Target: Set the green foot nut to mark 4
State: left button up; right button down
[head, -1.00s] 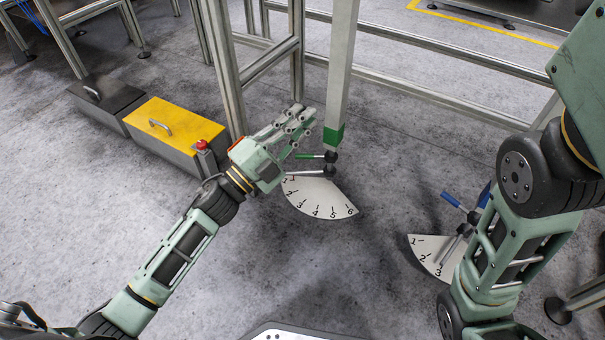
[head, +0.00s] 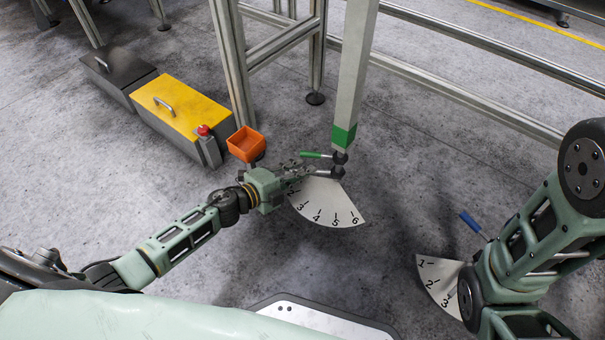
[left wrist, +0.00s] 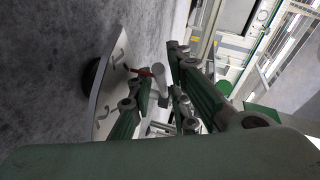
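The leg's green band (head: 344,136) sits above a dark foot. A lever with a green handle (head: 313,155) sticks out to the left, and a grey bar (head: 325,173) lies below it. Under them a white dial plate (head: 330,208) shows marks 2 to 6; mark 1 is hidden by my gripper. My left gripper (head: 297,170) is at the bar's left end, over the low-number side. In the left wrist view its fingers are apart, with a grey bar with a red tip (left wrist: 158,76) between them; contact is unclear. My right gripper is out of view.
A second dial (head: 437,278) with a blue-handled lever (head: 472,222) is at right, partly behind my right arm. An orange bin (head: 246,144), a yellow-topped box (head: 186,103) and a red button (head: 203,130) stand at left. Frame legs rise behind. Floor in front is clear.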

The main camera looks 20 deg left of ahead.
pick_arm(q)
jog(key=shift+w+d+f, duration=0.1)
jog(key=shift+w+d, duration=0.15)
jog(key=shift+w, duration=0.1)
jog(key=shift+c, duration=0.4)
grip_shut()
